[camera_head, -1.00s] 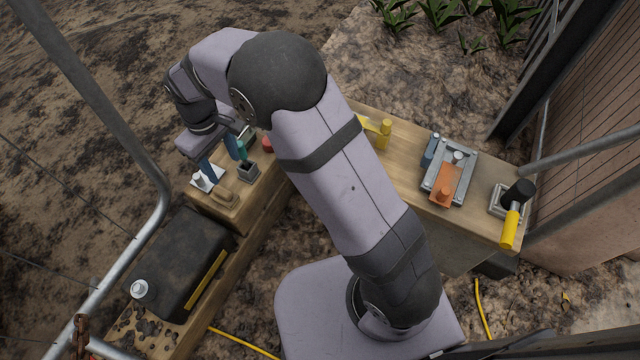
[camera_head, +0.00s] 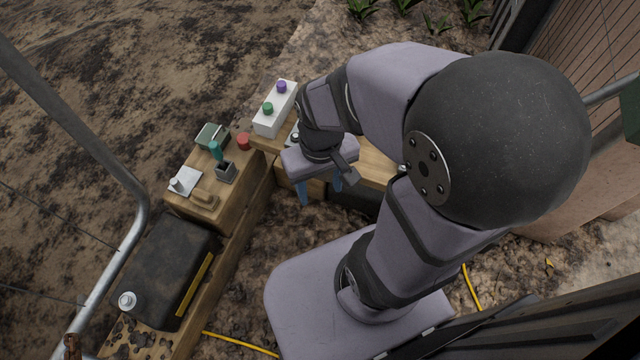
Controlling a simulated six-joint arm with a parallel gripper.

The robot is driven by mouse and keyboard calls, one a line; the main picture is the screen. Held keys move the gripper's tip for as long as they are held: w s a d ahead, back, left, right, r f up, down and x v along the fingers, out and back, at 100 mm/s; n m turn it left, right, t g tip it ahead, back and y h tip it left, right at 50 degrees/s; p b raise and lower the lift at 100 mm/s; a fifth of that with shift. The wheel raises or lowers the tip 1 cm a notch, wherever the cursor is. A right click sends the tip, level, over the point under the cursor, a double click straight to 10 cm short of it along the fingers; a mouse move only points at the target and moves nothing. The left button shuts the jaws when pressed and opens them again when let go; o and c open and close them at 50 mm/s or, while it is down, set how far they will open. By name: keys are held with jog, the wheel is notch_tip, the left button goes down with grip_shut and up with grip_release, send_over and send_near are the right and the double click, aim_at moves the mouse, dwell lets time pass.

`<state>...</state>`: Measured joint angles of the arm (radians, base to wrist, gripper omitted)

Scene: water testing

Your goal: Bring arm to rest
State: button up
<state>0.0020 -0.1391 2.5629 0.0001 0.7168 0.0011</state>
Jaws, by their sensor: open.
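My gripper (camera_head: 320,188) hangs in front of the wooden bench near the middle of the head view. Its two blue fingers point down and stand apart, with nothing seen between them. My arm bends back over my base, with the large dark elbow at the upper right. The elbow and upper arm hide most of the right part of the bench.
On the left bench (camera_head: 232,200) stand a teal-topped item (camera_head: 215,150), a dark square holder (camera_head: 226,172), a red knob (camera_head: 243,141) and a white piece (camera_head: 184,181). A white box with buttons (camera_head: 275,108) is behind. A black case (camera_head: 165,262) and metal rail (camera_head: 138,200) are left.

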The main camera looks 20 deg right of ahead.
notch_tip(320, 180, up, 43)
jog(key=p, duration=4.2)
jog(key=shift+p, duration=0.4)
jog(key=shift+f, duration=0.2)
